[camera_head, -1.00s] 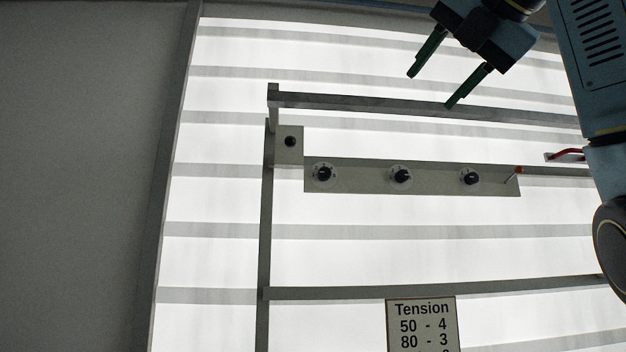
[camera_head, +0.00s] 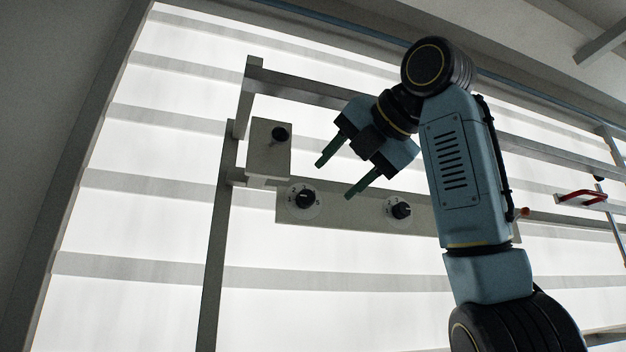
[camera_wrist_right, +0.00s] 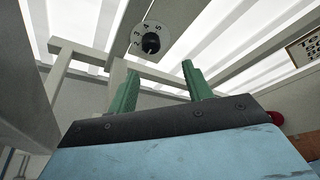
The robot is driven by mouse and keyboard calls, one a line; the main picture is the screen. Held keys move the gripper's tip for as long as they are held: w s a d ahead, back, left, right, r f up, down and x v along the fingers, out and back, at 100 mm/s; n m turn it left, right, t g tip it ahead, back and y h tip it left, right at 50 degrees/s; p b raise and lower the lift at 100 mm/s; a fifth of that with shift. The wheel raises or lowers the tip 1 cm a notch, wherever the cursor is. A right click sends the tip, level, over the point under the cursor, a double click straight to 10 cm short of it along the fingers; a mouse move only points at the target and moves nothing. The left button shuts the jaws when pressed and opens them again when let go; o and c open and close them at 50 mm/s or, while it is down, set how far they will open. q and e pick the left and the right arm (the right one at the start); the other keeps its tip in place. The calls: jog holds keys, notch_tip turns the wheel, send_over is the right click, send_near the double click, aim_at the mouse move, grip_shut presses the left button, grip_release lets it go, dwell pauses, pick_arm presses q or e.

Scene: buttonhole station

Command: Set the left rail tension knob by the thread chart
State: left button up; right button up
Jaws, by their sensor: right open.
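The left knob (camera_head: 303,197) is black on a round white numbered dial, at the left end of a grey rail plate (camera_head: 350,217). A second like knob (camera_head: 398,209) sits to its right. My right gripper (camera_head: 335,181) is open and empty, its green fingers pointing down-left, near the left knob in the picture and apart from it. In the right wrist view, a black knob (camera_wrist_right: 151,42) on a dial marked 2, 3, 4, 5 shows just beyond the open fingers (camera_wrist_right: 160,70). The tension chart is out of the head view. My left gripper is not in view.
A grey box with a small black knob (camera_head: 280,134) stands up-left of the plate, beside a metal post (camera_head: 217,250). A horizontal bar (camera_head: 300,88) runs above. A red-handled part (camera_head: 582,196) is at the right. My right arm covers the plate's right part.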

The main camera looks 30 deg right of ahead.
aim_at(310, 195)
jog(key=w+p, duration=0.2)
jog(key=w, duration=0.5)
jog(key=shift+w, duration=0.25)
jog(key=shift+w+a+f, duration=0.1)
jog(key=shift+w+f, duration=0.1)
jog(key=shift+w, duration=0.2)
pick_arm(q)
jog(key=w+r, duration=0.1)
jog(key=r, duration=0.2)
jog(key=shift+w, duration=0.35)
pick_arm(e)
jog(key=shift+s, duration=0.1)
jog(key=shift+c, duration=0.2)
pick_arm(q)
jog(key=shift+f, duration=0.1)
pick_arm(e)
jog(key=c, duration=0.9)
